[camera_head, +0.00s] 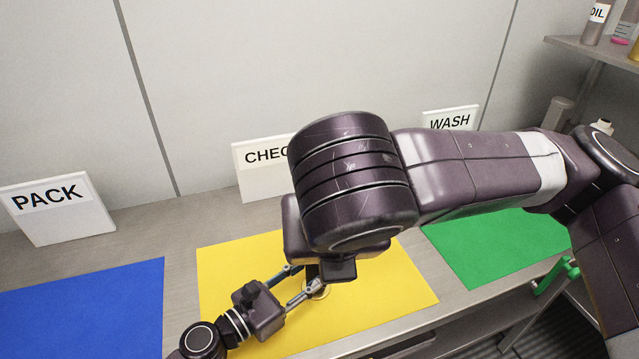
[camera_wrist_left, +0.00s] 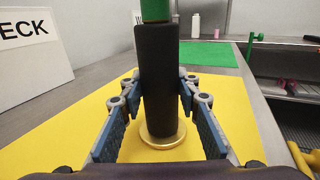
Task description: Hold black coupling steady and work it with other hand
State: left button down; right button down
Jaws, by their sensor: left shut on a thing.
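The black coupling (camera_wrist_left: 158,70) stands upright as a dark cylinder in the left wrist view, with a round brass foot (camera_wrist_left: 163,137) on the yellow mat. A green piece (camera_wrist_left: 155,10) sits on top of it and is cut off by the frame edge. My left gripper (camera_wrist_left: 160,88) is shut on the coupling, one finger on each side; it also shows low in the head view (camera_head: 309,279). There my right arm's wrist hangs over the spot and hides most of the coupling. My right gripper's fingers are hidden, so its hold cannot be seen.
The yellow mat (camera_head: 235,275) lies between a blue mat (camera_head: 90,305) and a green mat (camera_head: 500,248). PACK (camera_head: 60,208), CHECK (camera_head: 258,160) and WASH (camera_head: 450,119) signs stand behind. A shelf with bottles (camera_head: 600,48) is at upper right. The bench's front edge is close.

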pick_arm(q)
jog(key=c, duration=1.4)
grip_release()
jog(key=shift+a, duration=0.1)
